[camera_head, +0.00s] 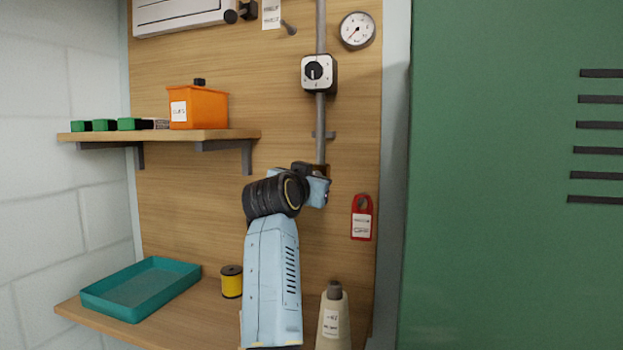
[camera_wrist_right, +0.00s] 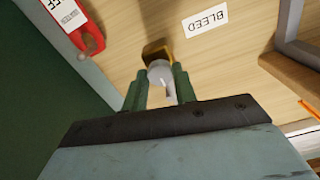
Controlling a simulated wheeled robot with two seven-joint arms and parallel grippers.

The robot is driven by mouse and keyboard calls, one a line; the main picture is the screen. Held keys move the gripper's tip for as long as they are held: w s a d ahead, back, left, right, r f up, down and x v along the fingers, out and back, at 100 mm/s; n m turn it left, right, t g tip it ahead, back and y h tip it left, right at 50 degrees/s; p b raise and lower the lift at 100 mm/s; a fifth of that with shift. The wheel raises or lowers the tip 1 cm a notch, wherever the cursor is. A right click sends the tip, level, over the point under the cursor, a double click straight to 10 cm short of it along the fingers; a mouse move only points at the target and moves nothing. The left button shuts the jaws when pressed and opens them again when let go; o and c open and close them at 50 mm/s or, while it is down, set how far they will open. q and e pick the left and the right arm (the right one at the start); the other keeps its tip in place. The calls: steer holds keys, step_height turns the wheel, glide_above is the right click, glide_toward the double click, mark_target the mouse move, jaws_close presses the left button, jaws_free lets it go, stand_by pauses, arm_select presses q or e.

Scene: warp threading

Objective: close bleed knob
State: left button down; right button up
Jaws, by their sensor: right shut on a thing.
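The bleed knob (camera_wrist_right: 158,72) is a small pale grey piece in front of a dark and yellow fitting (camera_wrist_right: 156,50) on the wooden board. A white BLEED label (camera_wrist_right: 206,18) is beside it in the right wrist view. My right gripper (camera_wrist_right: 157,86) has its two green fingers on either side of the knob and is shut on it. In the head view my right gripper (camera_head: 318,189) is up against the board at the lower end of the vertical grey pipe (camera_head: 320,118), and it hides the knob there. My left gripper is not in view.
A red tag (camera_head: 361,218) hangs right of my gripper. A switch box (camera_head: 319,74) and a gauge (camera_head: 357,30) are above. A shelf (camera_head: 228,134) with an orange box (camera_head: 198,107) is left. Below are a teal tray (camera_head: 140,290), yellow spool (camera_head: 231,282) and bottle (camera_head: 333,320).

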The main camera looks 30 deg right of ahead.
steer(key=shift+f, duration=0.1)
steer(key=o, duration=1)
steer(key=shift+c, duration=0.2)
steer(key=b+v, duration=0.1)
steer(key=v, duration=0.6)
steer(key=shift+s+a, duration=0.15)
steer(key=shift+s, duration=0.05)
